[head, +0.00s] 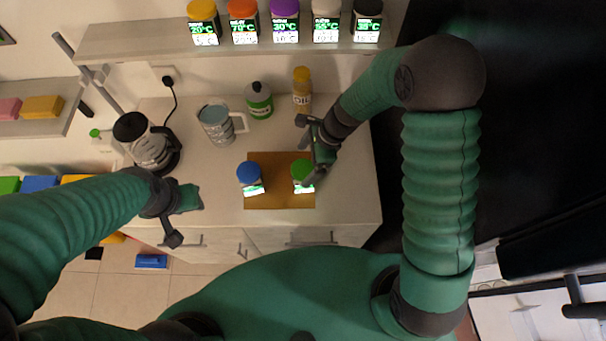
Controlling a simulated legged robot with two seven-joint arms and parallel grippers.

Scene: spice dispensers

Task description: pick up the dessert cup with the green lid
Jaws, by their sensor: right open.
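The dessert cup with the green lid (301,171) stands on the right part of a brown mat (281,200) on the counter. Its label glows white and green. A similar cup with a blue lid (249,174) stands to its left on the same mat. My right gripper (303,152) is open, right at the green-lidded cup; one finger lies close to the lid's right side and the other points away up and left. Whether it touches the cup I cannot tell. My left gripper (188,218) hangs over the counter's front left edge, away from both cups; its jaw state is unclear.
A kettle (148,143), a grey mug (216,124), a green bottle (259,100) and a yellow-capped oil bottle (302,90) stand behind on the counter. Above is a shelf (130,42) with several lidded dispensers. Counter between mug and mat is clear.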

